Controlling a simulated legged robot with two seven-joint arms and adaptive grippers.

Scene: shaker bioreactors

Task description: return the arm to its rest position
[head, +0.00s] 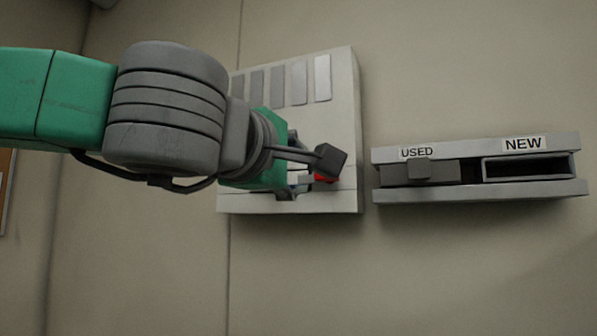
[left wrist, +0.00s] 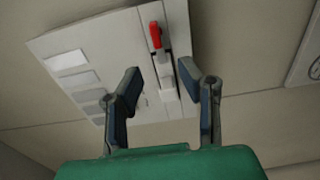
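My left arm reaches in from the left in the head view, and its left gripper (head: 292,188) is in front of the lower part of a pale wall panel (head: 345,110). In the left wrist view, the left gripper (left wrist: 160,72) is open, with its two fingers apart and nothing between them. A red handle (left wrist: 155,34) on the panel shows beyond the fingertips and apart from them. My right gripper is in neither view.
Right of the panel is a wall rack (head: 475,190) with a slot labelled USED, holding a grey block (head: 419,170), and an empty-looking slot labelled NEW (head: 528,166). A brown-edged board (head: 6,190) is at the far left. The wall below is clear.

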